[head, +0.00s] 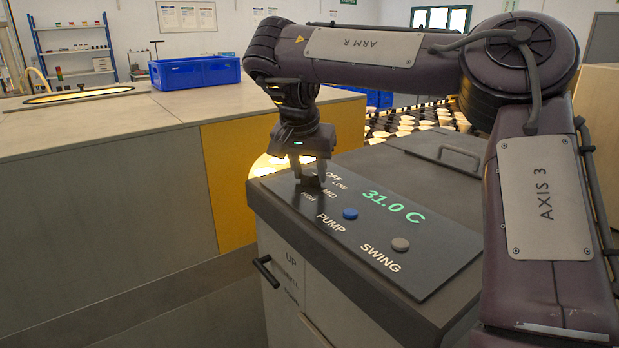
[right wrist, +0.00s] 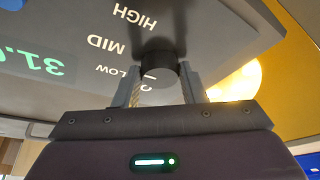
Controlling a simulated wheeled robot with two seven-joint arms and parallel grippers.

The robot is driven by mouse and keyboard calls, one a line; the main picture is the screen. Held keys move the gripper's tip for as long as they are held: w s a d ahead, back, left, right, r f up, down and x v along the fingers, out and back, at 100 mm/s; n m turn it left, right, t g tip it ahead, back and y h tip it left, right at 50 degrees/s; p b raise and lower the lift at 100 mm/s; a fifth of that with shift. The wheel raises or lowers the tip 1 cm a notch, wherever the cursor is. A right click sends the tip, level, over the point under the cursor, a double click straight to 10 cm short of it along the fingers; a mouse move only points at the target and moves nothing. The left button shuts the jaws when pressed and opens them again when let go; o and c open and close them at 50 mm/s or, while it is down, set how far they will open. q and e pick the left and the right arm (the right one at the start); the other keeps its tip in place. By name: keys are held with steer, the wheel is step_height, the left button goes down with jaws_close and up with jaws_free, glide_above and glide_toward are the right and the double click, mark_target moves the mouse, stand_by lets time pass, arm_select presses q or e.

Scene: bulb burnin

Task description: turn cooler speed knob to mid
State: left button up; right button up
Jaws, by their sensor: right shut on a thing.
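The cooler (head: 330,270) is a grey box with a dark control panel (head: 292,213) on top. Its display (head: 393,205) reads 31.0 C in green. The speed knob (right wrist: 158,72) is a dark round knob with the labels OFF, LOW, MID and HIGH beside it. In the head view the knob is mostly hidden by my right gripper (head: 309,176). In the right wrist view my right gripper (right wrist: 160,95) has one finger on each side of the knob and is shut on it. I cannot tell surely which label the knob points to. My left gripper is not in view.
A blue PUMP button (head: 350,213) and a grey SWING button (head: 400,244) sit on the panel. A black lever (head: 266,271) sticks out of the cooler's front. A wooden-topped counter (head: 110,120) with a blue crate (head: 196,72) stands at left. Lit bulbs (head: 400,125) lie behind.

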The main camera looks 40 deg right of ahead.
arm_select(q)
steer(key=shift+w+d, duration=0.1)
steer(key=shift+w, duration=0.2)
arm_select(e)
steer(key=o, duration=1)
